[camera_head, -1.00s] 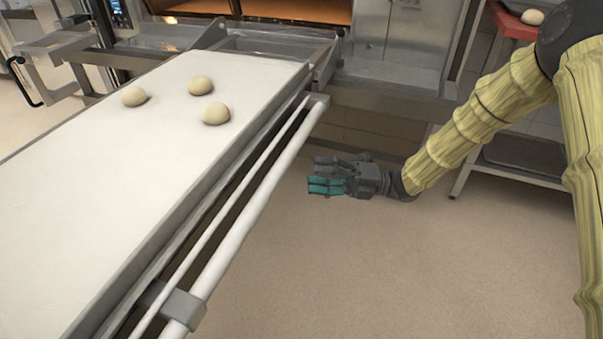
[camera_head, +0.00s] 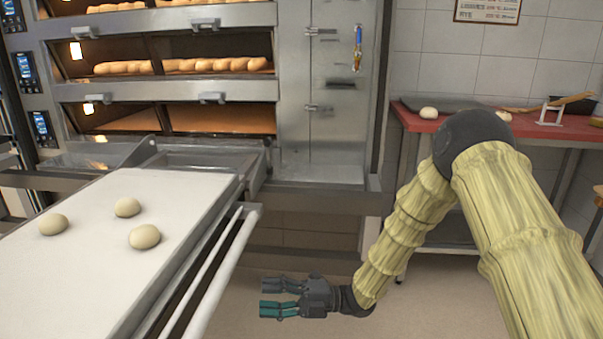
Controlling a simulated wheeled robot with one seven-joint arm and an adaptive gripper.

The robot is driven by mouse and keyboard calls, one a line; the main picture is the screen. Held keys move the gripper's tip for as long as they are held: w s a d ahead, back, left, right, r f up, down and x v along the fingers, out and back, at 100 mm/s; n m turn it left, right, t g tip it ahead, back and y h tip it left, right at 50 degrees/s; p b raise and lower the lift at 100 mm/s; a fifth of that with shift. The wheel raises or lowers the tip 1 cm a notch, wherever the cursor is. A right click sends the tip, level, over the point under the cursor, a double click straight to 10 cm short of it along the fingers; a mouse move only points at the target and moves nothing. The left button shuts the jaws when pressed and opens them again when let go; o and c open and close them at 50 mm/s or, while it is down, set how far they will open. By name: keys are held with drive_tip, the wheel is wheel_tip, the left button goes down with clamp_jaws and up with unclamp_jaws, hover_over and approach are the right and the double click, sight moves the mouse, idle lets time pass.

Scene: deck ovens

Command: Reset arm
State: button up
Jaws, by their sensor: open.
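My gripper (camera_head: 279,297) is open and empty in the lower middle of the head view. Its grey and teal fingers point left, towards the white loader's side rail, over the floor. I see nothing between the fingers.
Three dough pieces (camera_head: 145,237) lie on the white loader board (camera_head: 80,290) at the left, with a side rail (camera_head: 222,272). Deck ovens (camera_head: 175,85) with loaves stand behind. A red table (camera_head: 440,122) with dough pieces stands at the back right.

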drive_tip(key=s+d+f+m+t+h, duration=0.3)
drive_tip(key=d+f+m+t+h, duration=0.25)
drive_tip(key=f+m, duration=0.6)
drive_tip(key=s+d+f+m+t+h, duration=0.35)
drive_tip(key=d+f+m, duration=0.25)
drive_tip(key=f+m, duration=0.5)
drive_tip(key=s+d+f+m+g+h, duration=0.25)
drive_tip(key=s+d+f+m, duration=0.2)
drive_tip(key=s+d, duration=0.4)
drive_tip(key=s+d+f+m+g+h, duration=0.25)
drive_tip(key=s+d+m+h, duration=0.2)
drive_tip(key=s, duration=0.65)
drive_tip(key=s+d+f+m+g+h, duration=0.25)
drive_tip(key=s+d+f+m, duration=0.25)
drive_tip(key=s+d, duration=0.3)
wheel_tip(320, 180, up, 34)
drive_tip(key=s+a+h+p, duration=0.1)
drive_tip(key=p, duration=3.3)
drive_tip(key=shift+a+r+t, duration=0.15)
drive_tip(key=shift+a+t, duration=0.05)
drive_tip(key=shift+t, duration=0.25)
drive_tip(key=shift+s, duration=0.1)
